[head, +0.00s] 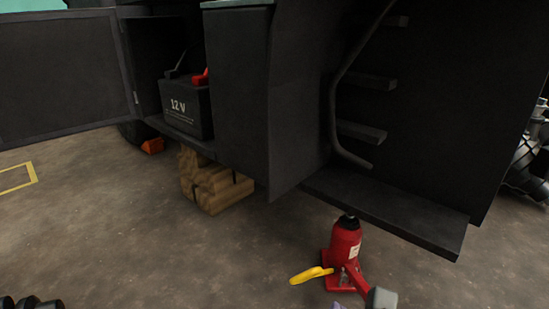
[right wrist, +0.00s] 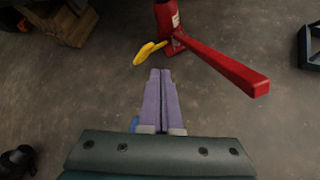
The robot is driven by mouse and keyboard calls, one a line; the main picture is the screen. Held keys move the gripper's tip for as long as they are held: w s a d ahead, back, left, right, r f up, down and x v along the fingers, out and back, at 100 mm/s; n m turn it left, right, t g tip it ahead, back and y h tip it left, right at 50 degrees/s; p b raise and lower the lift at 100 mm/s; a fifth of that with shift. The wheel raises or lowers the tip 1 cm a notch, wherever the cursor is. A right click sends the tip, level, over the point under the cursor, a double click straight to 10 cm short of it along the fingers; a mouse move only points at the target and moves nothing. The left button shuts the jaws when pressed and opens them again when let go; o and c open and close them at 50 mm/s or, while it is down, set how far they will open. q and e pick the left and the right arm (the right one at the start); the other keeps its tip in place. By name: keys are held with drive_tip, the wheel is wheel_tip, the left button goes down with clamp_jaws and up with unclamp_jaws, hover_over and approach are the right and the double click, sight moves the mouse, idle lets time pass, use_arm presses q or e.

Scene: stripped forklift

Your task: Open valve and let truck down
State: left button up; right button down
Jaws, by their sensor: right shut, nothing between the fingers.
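A red bottle jack (head: 345,243) stands upright on the floor under the truck's dark low step (head: 390,208), its top at the step's underside. A yellow handle (head: 311,275), which looks like the valve handle, sticks out left from the jack's base. In the right wrist view the jack (right wrist: 168,18) is at the top, with the yellow handle (right wrist: 148,52) at its left and a long red lever (right wrist: 225,68) reaching right. My right gripper (right wrist: 160,72) has its purple fingers together and empty, tips just short of the yellow handle. My left gripper does not show.
Stacked wooden blocks (head: 212,187) sit under the truck, left of the jack. A 12 V battery (head: 187,108) stands in an open compartment whose door (head: 60,75) swings out left. Dark round parts (head: 30,303) lie at lower left. The floor between is clear.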

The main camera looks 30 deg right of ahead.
wheel_tip(320, 180, up, 12)
drive_tip(key=s+m+g+p, duration=0.2)
drive_tip(key=m+p, duration=0.3)
drive_tip(key=p, duration=0.4)
drive_tip(key=shift+s+d+p, duration=0.25)
drive_tip(key=shift+s+p, duration=0.05)
drive_tip(key=shift+s, duration=0.15)
